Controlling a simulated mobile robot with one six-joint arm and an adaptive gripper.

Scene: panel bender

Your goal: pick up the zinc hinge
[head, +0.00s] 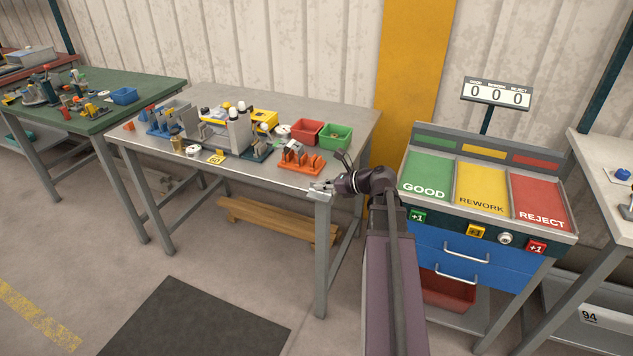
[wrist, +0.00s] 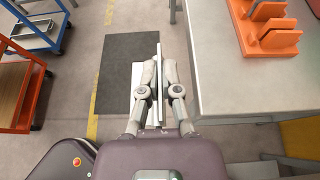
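My gripper (head: 337,183) is at the front right corner of the grey workbench (head: 350,120). In the wrist view my gripper (wrist: 160,68) has its fingers close together on either side of a thin pale grey metal piece, which looks like the zinc hinge (wrist: 158,90). One leaf stands edge-on between the fingers and a flat leaf shows to the left, partly hidden by the left finger. In the head view the zinc hinge (head: 320,188) shows as a small light grey piece at the fingertips. In the wrist view it appears beyond the bench edge, over the floor.
An orange slotted rack (head: 302,160) stands near the bench's right front edge, close to my gripper. Behind it are a red bin (head: 306,131) and a green bin (head: 335,136). Fixtures crowd the bench's left. A GOOD/REWORK/REJECT station (head: 485,190) stands at the right.

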